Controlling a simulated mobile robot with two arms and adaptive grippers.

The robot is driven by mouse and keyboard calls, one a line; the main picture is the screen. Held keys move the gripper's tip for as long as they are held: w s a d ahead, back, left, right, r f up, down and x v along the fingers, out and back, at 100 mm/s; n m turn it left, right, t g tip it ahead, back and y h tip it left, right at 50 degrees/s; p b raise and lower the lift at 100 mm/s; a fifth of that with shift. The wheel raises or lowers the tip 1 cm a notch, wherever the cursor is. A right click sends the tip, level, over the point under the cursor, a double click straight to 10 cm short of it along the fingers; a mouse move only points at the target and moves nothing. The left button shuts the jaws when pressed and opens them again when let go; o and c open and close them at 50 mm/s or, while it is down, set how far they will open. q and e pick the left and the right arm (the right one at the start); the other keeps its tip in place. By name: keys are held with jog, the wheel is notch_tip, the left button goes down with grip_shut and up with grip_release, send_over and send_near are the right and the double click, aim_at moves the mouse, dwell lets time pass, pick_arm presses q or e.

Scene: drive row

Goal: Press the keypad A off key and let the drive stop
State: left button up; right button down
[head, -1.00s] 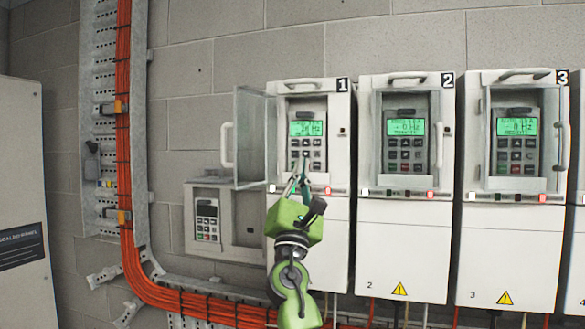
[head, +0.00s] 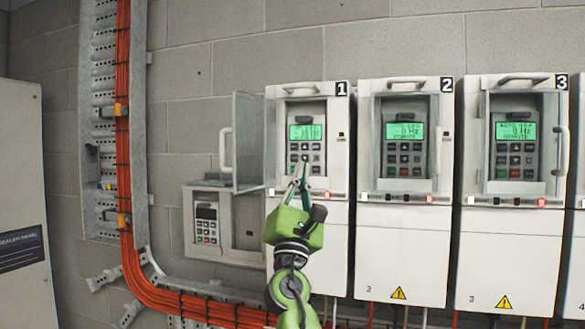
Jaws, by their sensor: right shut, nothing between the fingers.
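Drive 1 (head: 307,240) is a white cabinet with its clear door swung open to the left. Its keypad (head: 293,147) has a lit green display (head: 305,132) over rows of small keys; the display text is too blurred to read. I see no letter A on any keypad and cannot pick out the off key. My right gripper (head: 304,172) is shut and empty, pointing up, with its fingertips over the lower keys of drive 1's keypad. I cannot tell whether they touch a key; they hide part of the bottom row. My left gripper is not in view.
Drive 2 (head: 402,240) and drive 3 (head: 510,245) stand to the right with lit keypads. The open clear door (head: 252,143) sticks out left of my fingers. A small box with a dark-screened keypad (head: 206,222) is at lower left. Orange cables (head: 125,190) run down the tray.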

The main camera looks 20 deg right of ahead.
jog(key=s+a+p, duration=0.1)
jog(key=s, duration=0.1)
jog(key=s+a+p, duration=0.1)
jog(key=s+a, duration=0.1)
jog(key=shift+a, duration=0.1)
dwell(0.6)
jog(key=shift+d, duration=0.2)
jog(key=shift+a, duration=0.2)
jog(key=shift+d, duration=0.15)
dwell(0.4)
